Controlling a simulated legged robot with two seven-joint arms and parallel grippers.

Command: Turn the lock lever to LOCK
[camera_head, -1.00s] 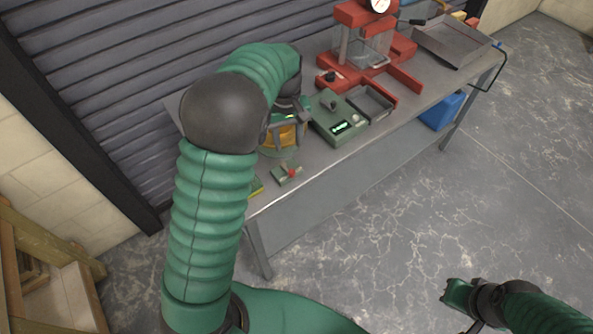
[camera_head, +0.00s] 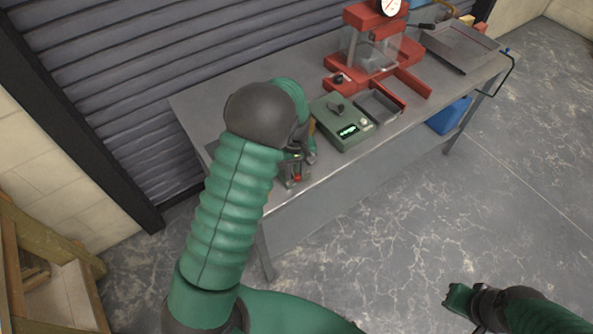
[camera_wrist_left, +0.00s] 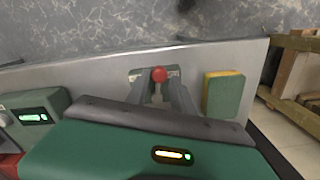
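The lock lever (camera_head: 297,178), with a red ball knob, stands on a small plate near the bench's front edge. In the left wrist view the red knob (camera_wrist_left: 159,74) shows between the fingertips, with the lever's shaft below it. My left gripper (camera_head: 298,158) is over the lever; in the wrist view its two fingers (camera_wrist_left: 160,88) are apart on either side of the lever, and contact cannot be told. No LOCK marking is readable. My right gripper (camera_head: 460,297) hangs over the floor at the lower right, away from the bench; its finger gap is unclear.
A green control box (camera_head: 341,122) with a lit display stands right of the lever, beside a grey tray (camera_head: 379,106). A red press (camera_head: 372,55) stands further back. A yellow-green block (camera_wrist_left: 223,94) lies near the lever. The metal bench (camera_head: 330,180) has clear room along its front edge.

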